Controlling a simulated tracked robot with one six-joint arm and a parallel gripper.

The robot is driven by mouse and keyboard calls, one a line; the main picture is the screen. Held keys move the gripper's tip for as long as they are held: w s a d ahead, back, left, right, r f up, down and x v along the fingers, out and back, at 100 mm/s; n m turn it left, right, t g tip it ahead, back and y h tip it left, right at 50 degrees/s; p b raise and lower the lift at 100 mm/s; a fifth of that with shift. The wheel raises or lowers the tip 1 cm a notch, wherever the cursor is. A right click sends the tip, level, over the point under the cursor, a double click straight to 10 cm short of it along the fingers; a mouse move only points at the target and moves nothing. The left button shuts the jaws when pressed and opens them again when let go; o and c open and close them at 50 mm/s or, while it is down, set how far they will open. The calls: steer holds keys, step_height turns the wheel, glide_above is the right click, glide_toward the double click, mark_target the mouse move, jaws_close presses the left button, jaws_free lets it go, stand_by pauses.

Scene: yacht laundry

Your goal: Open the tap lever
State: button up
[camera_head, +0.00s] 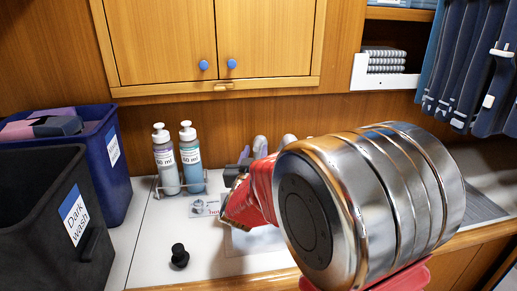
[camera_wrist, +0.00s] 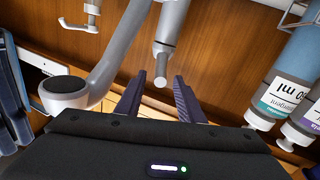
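The tap is grey metal. In the wrist view a straight grey rod (camera_wrist: 171,35), which looks like the tap lever, has its rounded end between or just beyond my fingertips. A curved grey tap pipe (camera_wrist: 108,75) with a dark round end is left of my gripper. My gripper (camera_wrist: 160,77) is open, with one dark finger on each side of the rod's end. I cannot tell whether either finger touches it. In the head view my arm hides most of the tap; only grey rounded tops (camera_head: 260,146) show behind it, and my fingers are mostly hidden.
Two pump bottles (camera_head: 191,160) stand in a wire rack left of my arm. A black knob-like object (camera_head: 180,256) and a printed card (camera_head: 205,206) are on the white counter (camera_head: 150,235). A dark wash bin (camera_head: 38,215) and blue bin (camera_head: 118,175) stand left. Hanging dark items (camera_head: 485,65) are upper right.

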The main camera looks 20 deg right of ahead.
mark_target(259, 144)
steer(key=shift+x, duration=1.25)
steer(key=shift+c, duration=0.3)
jaws_close()
